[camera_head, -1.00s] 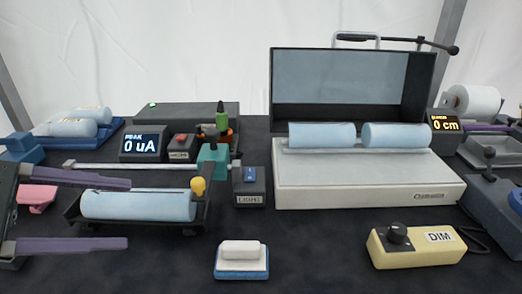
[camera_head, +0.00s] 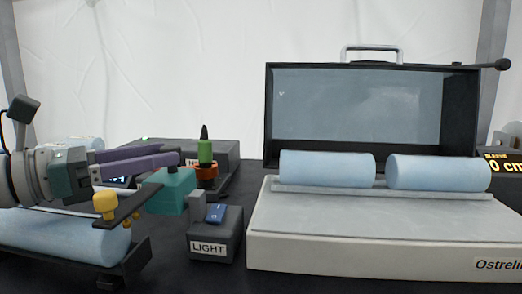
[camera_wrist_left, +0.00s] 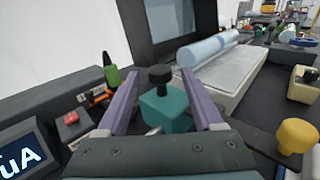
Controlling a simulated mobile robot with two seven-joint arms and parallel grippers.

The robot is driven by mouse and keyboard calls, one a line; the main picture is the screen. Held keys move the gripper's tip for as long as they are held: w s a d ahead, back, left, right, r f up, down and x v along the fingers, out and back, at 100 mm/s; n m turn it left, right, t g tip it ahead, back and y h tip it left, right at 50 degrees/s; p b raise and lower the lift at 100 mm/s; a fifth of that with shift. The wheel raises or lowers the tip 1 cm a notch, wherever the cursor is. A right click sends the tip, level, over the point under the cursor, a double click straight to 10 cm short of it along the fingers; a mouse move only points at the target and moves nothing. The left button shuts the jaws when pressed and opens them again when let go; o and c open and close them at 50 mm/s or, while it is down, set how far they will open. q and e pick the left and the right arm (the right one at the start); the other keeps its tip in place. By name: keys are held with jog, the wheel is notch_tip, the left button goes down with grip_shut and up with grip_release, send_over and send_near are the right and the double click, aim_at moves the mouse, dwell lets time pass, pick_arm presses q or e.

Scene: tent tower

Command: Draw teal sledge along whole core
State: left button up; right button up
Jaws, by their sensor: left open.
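The teal sledge (camera_head: 168,190) is a small block at the right end of the cradle that holds the core. In the left wrist view the sledge (camera_wrist_left: 168,112) carries a black knob (camera_wrist_left: 160,77). The core (camera_head: 65,238) is a pale blue cylinder lying in a black cradle at the left, partly hidden by my left arm. My left gripper (camera_head: 182,160) is open, its purple fingers level with the sledge's top. In the left wrist view my left gripper (camera_wrist_left: 160,80) has one finger on each side of the sledge and knob, with visible gaps. My right gripper is out of view.
A yellow knob (camera_head: 105,204) stands close in front of my left gripper. The LIGHT switch box (camera_head: 215,240) is just right of the sledge. A green and orange tool (camera_head: 206,158) stands behind. A white-based case (camera_head: 360,235) with two blue cylinders fills the right.

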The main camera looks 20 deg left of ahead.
pick_arm(q)
jog(key=shift+x, duration=1.5)
grip_shut()
